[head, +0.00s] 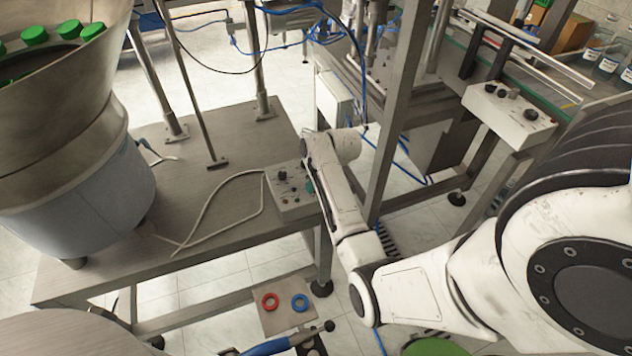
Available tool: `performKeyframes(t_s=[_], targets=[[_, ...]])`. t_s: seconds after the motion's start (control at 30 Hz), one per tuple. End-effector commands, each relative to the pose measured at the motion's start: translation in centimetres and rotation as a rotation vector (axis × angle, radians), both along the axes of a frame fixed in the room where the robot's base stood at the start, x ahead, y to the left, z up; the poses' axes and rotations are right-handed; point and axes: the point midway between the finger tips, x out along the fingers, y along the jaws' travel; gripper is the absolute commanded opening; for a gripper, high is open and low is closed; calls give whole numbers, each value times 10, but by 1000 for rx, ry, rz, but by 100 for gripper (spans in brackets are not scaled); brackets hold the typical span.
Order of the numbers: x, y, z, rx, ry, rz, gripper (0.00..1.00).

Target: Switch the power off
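A small light-grey control box (291,191) sits at the right edge of the steel table, with a dark knob, small switches and a teal button on its top. A second control box (509,114) with dark knobs and a red button is on the machine at the upper right. No label shows which one carries the power switch. My white arm reaches in from the right, and its wrist (335,148) is just beyond and to the right of the nearer box. My forearm covers part of that box's right side. The fingers of my gripper cannot be made out.
A large metal bowl feeder (62,130) with green caps (35,35) stands on the steel table (215,205) at left. A pale cable (215,190) loops from the nearer box. A metal frame post (392,110) rises close behind my wrist. Red (270,301) and blue (300,302) rings lie below.

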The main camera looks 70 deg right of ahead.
Motion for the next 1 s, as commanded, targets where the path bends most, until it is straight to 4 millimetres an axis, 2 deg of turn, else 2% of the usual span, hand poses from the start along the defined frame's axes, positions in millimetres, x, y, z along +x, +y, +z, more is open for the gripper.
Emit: performKeyframes(t_s=[0.23,0.37,0.8,1.0], targets=[[-1,0,1,1,1,-1,36],[-5,1,12,-1,-1,-1,36],[-33,10,83,-2,-1,-2,36],[-39,13,98,0,0,-1,36]])
